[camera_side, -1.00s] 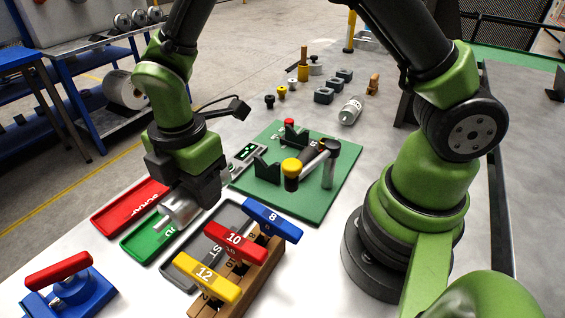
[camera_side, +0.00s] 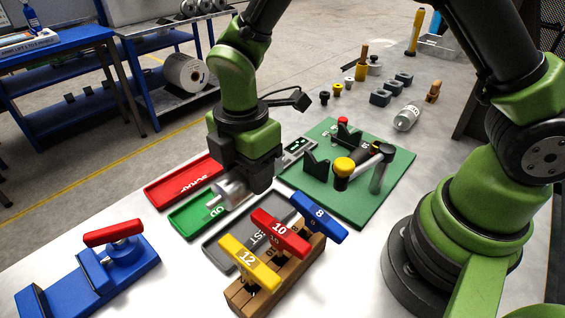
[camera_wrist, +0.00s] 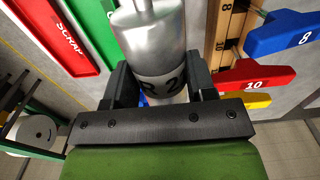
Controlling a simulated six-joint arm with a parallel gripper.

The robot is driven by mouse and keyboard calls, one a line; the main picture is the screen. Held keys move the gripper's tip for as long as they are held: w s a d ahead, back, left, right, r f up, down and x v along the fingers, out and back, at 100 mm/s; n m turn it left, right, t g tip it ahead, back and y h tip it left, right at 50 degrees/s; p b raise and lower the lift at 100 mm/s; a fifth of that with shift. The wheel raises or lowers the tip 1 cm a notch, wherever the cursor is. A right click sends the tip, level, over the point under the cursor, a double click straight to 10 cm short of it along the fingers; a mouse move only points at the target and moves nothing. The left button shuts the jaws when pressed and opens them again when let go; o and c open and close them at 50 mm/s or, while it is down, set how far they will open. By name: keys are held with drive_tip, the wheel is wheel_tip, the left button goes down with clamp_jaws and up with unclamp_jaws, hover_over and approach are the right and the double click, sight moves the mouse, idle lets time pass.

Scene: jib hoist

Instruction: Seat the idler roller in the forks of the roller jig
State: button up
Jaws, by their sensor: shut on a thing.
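My gripper (camera_side: 245,182) is shut on a silver idler roller (camera_side: 229,191). In the wrist view, the roller (camera_wrist: 152,45) sits between the two dark jaws, with its dark lettered band near them and a thinner axle end at the top. In the side view the roller lies roughly level above the green and grey trays, its axle pointing left. The roller jig (camera_side: 375,207) is a green plate to the right of my gripper. It carries dark forks (camera_side: 316,164) and a clamp with a yellow knob (camera_side: 344,166). I see no roller in the forks.
Red (camera_side: 181,183), green (camera_side: 186,222) and grey (camera_side: 222,243) trays lie around my gripper. A wooden rack (camera_side: 250,298) with numbered T-handles stands in front. A blue fixture (camera_side: 90,283) is at left. Another roller (camera_side: 407,117) and grey blocks lie behind the jig.

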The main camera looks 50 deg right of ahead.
drive_tip(key=w+d, duration=0.2)
drive_tip(key=d, duration=1)
hover_over(332, 161)
drive_tip(key=shift+f, duration=2.4)
drive_tip(key=shift+f, duration=1.05)
drive_tip(key=o, duration=1.4)
drive_tip(key=shift+c, duration=0.2)
drive_tip(key=shift+f, duration=0.1)
